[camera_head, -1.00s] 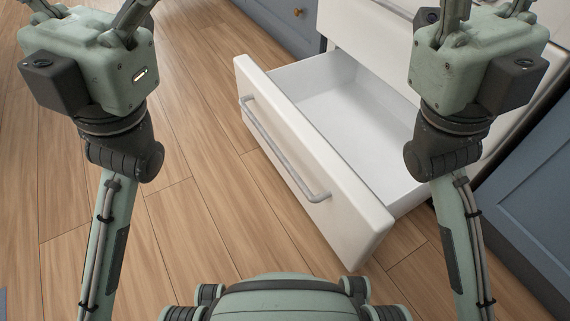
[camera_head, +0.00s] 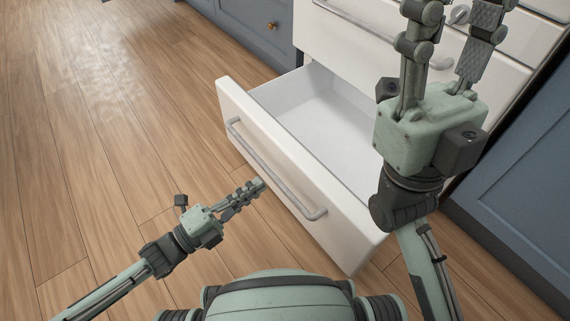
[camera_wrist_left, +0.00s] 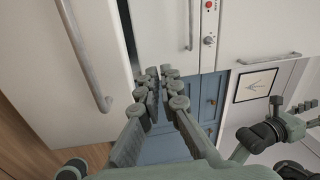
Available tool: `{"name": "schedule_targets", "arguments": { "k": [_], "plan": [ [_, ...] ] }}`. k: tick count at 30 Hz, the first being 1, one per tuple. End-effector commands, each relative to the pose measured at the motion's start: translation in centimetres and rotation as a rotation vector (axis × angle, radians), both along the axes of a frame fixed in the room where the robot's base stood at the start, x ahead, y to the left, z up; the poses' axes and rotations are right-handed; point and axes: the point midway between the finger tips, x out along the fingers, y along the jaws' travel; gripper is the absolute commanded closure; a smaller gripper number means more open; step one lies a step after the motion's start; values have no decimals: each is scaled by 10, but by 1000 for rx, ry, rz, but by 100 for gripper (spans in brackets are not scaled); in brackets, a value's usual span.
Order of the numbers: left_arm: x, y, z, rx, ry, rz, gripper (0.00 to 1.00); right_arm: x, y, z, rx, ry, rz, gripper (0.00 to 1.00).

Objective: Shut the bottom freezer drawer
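The bottom freezer drawer (camera_head: 290,170) stands pulled well out, its white bin empty where it shows. Its grey bar handle (camera_head: 272,168) runs along the front. In the left wrist view, a white front with a bar handle (camera_wrist_left: 85,55) fills the left side and appears to be this drawer. My left gripper (camera_head: 262,183) is low in front of the drawer front, near the handle's middle; I cannot tell whether it touches. My right gripper (camera_head: 460,8) is open and empty, above the drawer's right side, fingertips near the top edge.
A shut white drawer (camera_head: 350,40) with a handle is above the open one. Blue cabinets stand left (camera_head: 250,35) and right (camera_head: 520,150) of the freezer. The wooden floor (camera_head: 110,130) is clear to the left. A framed picture (camera_wrist_left: 257,85) shows in the left wrist view.

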Motion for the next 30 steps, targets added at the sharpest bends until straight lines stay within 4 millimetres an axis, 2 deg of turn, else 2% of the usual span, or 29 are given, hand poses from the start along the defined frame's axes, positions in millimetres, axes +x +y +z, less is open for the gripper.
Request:
{"name": "schedule_targets", "arguments": {
  "k": [1,3,8,14,24,30],
  "plan": [
    [-5,11,-20,68,0,3,100,0,0,1,5,8,0,60],
    [-11,22,-41,133,-6,4,100,-1,-1,0,9,12,-1,60],
    [-13,27,-58,185,-12,4,100,-1,-1,-2,10,14,-2,60],
    [4,3,-58,181,-15,3,100,0,0,-3,2,4,0,60],
    [43,-57,-57,179,-16,4,100,4,2,-4,-20,-19,3,60],
    [59,-79,-58,181,-13,4,100,4,3,-1,-38,-43,1,60]
  ]
}}
